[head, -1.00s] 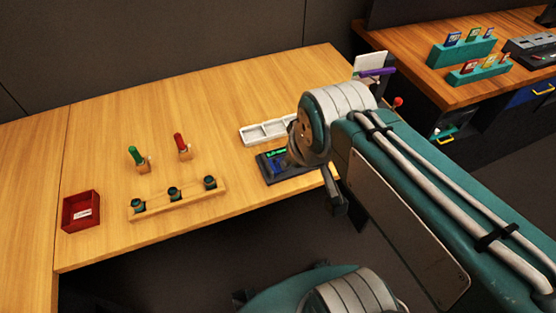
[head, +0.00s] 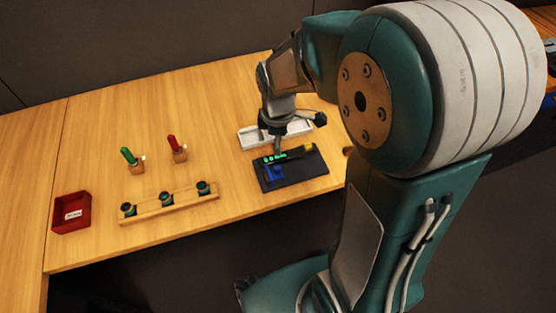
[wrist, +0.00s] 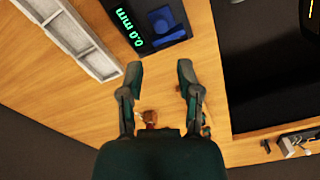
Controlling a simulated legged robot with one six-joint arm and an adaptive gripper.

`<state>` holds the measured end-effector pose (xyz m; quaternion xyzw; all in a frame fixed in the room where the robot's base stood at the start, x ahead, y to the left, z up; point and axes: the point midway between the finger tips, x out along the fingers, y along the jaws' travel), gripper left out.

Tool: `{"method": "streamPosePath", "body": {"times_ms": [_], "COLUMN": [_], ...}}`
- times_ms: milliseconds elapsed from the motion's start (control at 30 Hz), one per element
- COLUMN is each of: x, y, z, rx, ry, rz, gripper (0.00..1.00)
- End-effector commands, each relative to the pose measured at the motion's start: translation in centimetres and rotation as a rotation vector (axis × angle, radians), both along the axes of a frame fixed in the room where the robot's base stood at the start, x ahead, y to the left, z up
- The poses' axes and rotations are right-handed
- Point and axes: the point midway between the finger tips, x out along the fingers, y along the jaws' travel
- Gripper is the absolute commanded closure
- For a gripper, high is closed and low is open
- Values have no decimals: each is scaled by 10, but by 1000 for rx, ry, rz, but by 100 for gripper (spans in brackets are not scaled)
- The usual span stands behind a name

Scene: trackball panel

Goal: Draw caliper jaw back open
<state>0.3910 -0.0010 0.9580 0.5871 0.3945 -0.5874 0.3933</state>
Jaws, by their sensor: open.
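The dark caliper panel (head: 305,178) lies at the table's front right. It has a green display (head: 274,157), a blue piece (head: 275,173) and a yellow piece (head: 308,147) near its far right corner. In the wrist view the panel (wrist: 172,45) is at the top, its display (wrist: 128,27) reading 0.0 mm, with the blue piece (wrist: 162,20) beside it. My gripper (wrist: 160,72) is open and empty, its fingertips just short of the panel's edge in that view. In the head view my gripper (head: 278,148) hangs over the panel's far side; its height is unclear.
A white compartment tray (head: 247,138) lies behind the panel. A wooden rack (head: 170,203) with several dark cups, a green-handled tool (head: 128,156), a red-handled tool (head: 174,143) and a red bin (head: 72,212) stand to the left. The table's front edge is close to the panel.

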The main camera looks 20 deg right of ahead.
Motion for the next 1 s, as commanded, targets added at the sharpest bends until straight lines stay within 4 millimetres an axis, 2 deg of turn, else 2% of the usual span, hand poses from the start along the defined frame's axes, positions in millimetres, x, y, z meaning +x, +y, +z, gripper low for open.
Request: {"method": "streamPosePath", "body": {"times_ms": [300,500,700,933,967,1000], "x": [-2,-1,-1,-1,-1,-1], "y": [0,0,0,0,0,0], "z": [-57,-88,-100,-101,-101,-100], "rx": [0,0,0,0,0,0], "ry": [6,3,0,-1,-1,-1], "rz": [-3,-3,-3,-4,-4,-4], "gripper": [55,55,55,55,64,82]}}
